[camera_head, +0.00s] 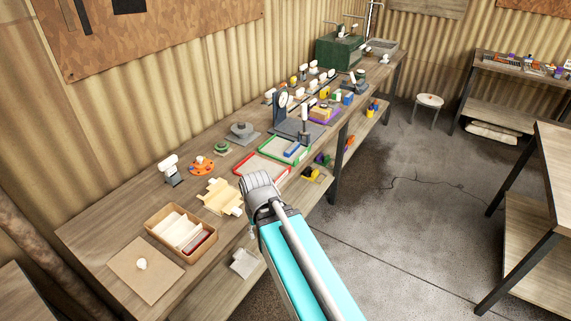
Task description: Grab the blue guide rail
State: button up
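A small blue bar (292,150), which looks like the blue guide rail, lies in a green-rimmed tray (305,157) near the front edge of the long workbench. My arm reaches in from the lower right. Its rounded grey end, with my gripper (257,186), is over the bench's front edge, nearer to me than the tray and apart from the blue bar. The fingers cannot be made out, so I cannot tell whether they are open or shut.
A red-rimmed tray (243,168) adjoins the green one on its left. A grey stand with a dial (283,100) rises behind. A stool (430,101) stands beyond open floor.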

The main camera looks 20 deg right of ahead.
aim_at(295, 145)
jog(key=z, duration=0.2)
jog(key=i, duration=1.15)
jog(key=z, duration=0.55)
